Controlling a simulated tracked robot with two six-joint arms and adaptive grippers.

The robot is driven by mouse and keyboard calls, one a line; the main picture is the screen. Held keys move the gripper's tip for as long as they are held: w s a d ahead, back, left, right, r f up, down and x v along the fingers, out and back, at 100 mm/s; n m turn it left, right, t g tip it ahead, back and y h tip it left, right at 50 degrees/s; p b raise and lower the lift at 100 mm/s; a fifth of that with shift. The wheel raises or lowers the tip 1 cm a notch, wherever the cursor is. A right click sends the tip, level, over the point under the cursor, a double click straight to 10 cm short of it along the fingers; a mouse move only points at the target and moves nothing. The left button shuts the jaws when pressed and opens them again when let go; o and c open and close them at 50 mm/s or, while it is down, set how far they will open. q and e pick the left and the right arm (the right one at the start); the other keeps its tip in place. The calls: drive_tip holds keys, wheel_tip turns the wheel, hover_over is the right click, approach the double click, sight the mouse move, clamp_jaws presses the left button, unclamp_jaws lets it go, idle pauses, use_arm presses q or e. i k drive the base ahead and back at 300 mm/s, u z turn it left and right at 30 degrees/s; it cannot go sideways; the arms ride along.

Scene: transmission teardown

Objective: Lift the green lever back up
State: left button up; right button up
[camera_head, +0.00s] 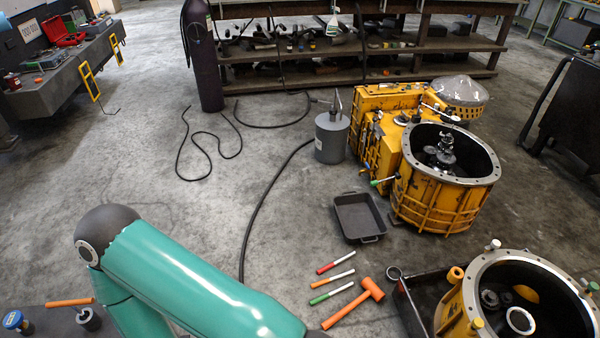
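A small lever with a green grip (378,182) sticks out to the left from the lower side of the yellow transmission housing (443,199). It looks close to level, tilted only slightly. A green-handled tool (331,294) also lies flat on the floor, beside a red one and an orange one. My teal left arm reaches in from the lower left, and its gripper is below the picture's edge. My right arm and gripper are not in view. Nothing touches the green lever.
A black tray (360,217) lies on the floor just below the lever. An orange hammer (353,303) and a second yellow housing (452,309) are nearer. A grey canister (332,137) with a hose stands behind. The floor at left centre is mostly clear.

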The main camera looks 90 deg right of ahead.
sight(398, 175)
drive_tip(key=z, duration=0.5)
drive_tip(key=i, duration=0.3)
drive_tip(key=z, duration=3.05)
drive_tip(key=i, duration=0.5)
drive_tip(key=u, duration=0.3)
drive_tip(key=k, duration=0.4)
drive_tip(key=z, duration=0.45)
drive_tip(key=i, duration=0.4)
drive_tip(key=u, duration=0.3)
